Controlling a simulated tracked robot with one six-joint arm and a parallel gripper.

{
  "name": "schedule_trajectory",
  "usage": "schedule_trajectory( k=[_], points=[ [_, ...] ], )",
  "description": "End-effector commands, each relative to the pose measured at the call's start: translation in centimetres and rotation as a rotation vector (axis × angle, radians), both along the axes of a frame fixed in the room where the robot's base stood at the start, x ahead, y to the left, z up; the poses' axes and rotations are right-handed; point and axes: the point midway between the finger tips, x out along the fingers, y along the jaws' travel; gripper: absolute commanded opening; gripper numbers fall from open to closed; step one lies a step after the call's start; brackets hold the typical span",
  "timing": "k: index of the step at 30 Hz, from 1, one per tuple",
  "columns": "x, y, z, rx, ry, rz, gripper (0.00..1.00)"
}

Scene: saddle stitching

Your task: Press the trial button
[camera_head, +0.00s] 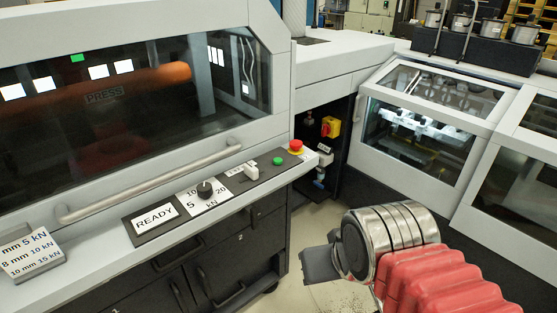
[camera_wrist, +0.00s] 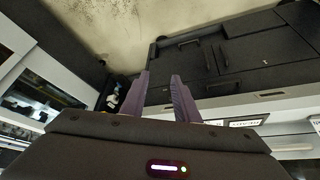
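The control panel (camera_head: 225,190) runs along the front of the press. I cannot read which control is named trial. My gripper (camera_head: 319,264) is low in front of the machine, right of the panel and apart from it; its fingers are hard to make out there. In the wrist view my gripper (camera_wrist: 160,75) has two fingers apart with nothing between them.
A READY sign (camera_head: 154,217) and a force card (camera_head: 31,254) lie left of the controls. A long handrail (camera_head: 150,185) runs along the press window. Dark cabinet drawers (camera_head: 225,255) with handles are below. A glazed machine (camera_head: 420,130) stands right; bare floor (camera_head: 318,218) lies between.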

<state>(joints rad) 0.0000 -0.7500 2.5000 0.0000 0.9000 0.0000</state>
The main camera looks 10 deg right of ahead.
Motion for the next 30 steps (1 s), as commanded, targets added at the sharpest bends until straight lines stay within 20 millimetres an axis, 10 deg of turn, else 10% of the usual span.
schedule_trajectory(
  k=[12,30],
  points=[
    [0.00,0.00,0.00,0.000,0.000,0.000,0.00],
    [0.00,0.00,0.00,0.000,0.000,0.000,0.00]
  ],
)
